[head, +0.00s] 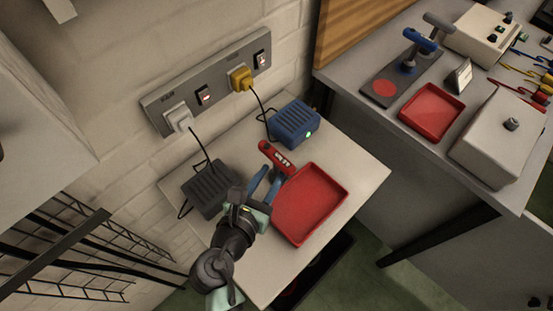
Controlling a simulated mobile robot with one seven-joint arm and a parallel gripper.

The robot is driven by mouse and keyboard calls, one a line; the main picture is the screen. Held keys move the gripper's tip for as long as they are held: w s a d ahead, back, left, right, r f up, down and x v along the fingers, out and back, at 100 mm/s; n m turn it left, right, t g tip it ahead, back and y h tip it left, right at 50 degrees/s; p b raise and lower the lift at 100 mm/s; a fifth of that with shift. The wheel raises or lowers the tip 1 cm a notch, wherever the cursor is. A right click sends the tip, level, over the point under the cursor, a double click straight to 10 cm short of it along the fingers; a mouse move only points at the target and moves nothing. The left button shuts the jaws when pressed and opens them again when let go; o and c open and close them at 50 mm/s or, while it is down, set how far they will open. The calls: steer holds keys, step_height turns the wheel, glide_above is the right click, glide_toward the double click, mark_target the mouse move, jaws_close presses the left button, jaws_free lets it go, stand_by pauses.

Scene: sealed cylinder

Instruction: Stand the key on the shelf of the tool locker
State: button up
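My gripper (273,174) is over the small pale table, with its two blue fingers apart and a gap showing between them. A slim red item (271,152) with a pale panel of small marks lies just beyond the fingertips, by the corner of the red tray. It may be the key, but I cannot be sure. Whether the fingertips touch it is unclear, and I see no grip on it. I cannot identify the tool locker or its shelf for certain.
The red tray (325,186) looks empty. A dark grey charger (205,193) and blue charger (295,122) are cabled to a wall socket panel (213,84). A black wire rack (75,255) stands left. The right bench (383,68) holds another red tray (430,88) and a grey box (500,140).

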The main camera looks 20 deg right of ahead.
mark_target(275, 167)
steer(key=x, duration=0.4)
steer(key=shift+w+r, duration=0.15)
jaws_close()
stand_by(1.2)
